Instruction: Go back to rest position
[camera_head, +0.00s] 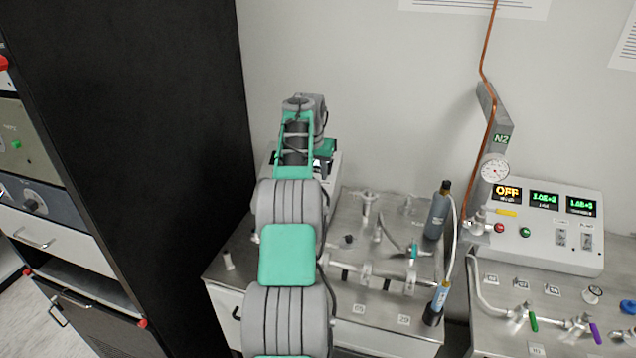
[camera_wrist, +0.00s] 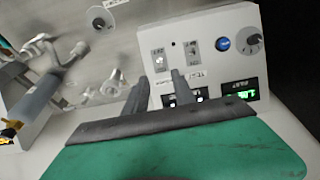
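My arm reaches away from me over the left steel bench (camera_head: 385,335) in the head view. The end of the arm bends down near a white box (camera_head: 333,180) that stands at the back of that bench and is largely hidden by the arm. In the wrist view my gripper (camera_wrist: 159,75) has its two dark fingers apart, with nothing between them. The fingertips are in front of a white control panel (camera_wrist: 215,62) with switches, a blue button, a knob and lit displays. I cannot tell whether a finger touches the panel.
A tall black cabinet (camera_head: 150,150) stands close on the left. Metal piping (camera_head: 370,272) and a grey cylinder (camera_head: 437,215) occupy the bench right of my arm. A gauge (camera_head: 494,169), a copper tube (camera_head: 485,70) and a controller reading OFF (camera_head: 545,235) stand further right.

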